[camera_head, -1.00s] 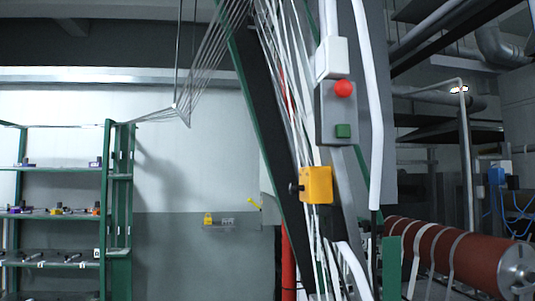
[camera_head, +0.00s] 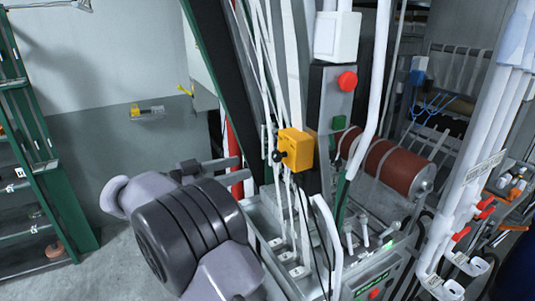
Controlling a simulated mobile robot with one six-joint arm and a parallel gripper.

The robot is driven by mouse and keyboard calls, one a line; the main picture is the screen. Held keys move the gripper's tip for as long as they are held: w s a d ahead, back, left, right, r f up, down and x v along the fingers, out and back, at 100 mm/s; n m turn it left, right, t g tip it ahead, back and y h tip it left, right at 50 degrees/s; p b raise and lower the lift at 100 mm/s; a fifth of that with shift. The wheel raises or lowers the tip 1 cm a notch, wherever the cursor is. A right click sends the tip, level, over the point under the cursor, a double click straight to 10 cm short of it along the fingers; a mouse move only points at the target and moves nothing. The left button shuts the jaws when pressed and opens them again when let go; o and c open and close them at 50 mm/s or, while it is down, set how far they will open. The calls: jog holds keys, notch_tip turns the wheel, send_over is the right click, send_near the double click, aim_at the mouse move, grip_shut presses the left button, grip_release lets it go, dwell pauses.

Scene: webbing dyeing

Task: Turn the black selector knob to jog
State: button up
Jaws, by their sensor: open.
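The black selector knob (camera_head: 279,157) sticks out from the left side of a yellow box (camera_head: 296,149). The box is mounted on the machine's upright, among white webbing strands. The knob's setting and any jog mark are too small to read. My gripper (camera_head: 244,169) is at the left of the knob, with its grey fingers pointing right towards the webbing. It is open and appears apart from the knob. My own arm hides part of the gripper and the machine's lower left.
A grey panel above holds a red button (camera_head: 348,81) and a green button (camera_head: 339,122). White webbing strands and a red post (camera_head: 236,187) stand close by. A red roller (camera_head: 395,167) is behind at the right. A green shelf rack (camera_head: 42,190) stands far left.

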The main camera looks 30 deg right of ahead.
aim_at(274, 158)
jog(key=d, duration=0.3)
jog(key=d+p, duration=0.1)
jog(key=d, duration=0.6)
jog(key=shift+w+d, duration=0.2)
jog(key=shift+w, duration=0.1)
grip_shut()
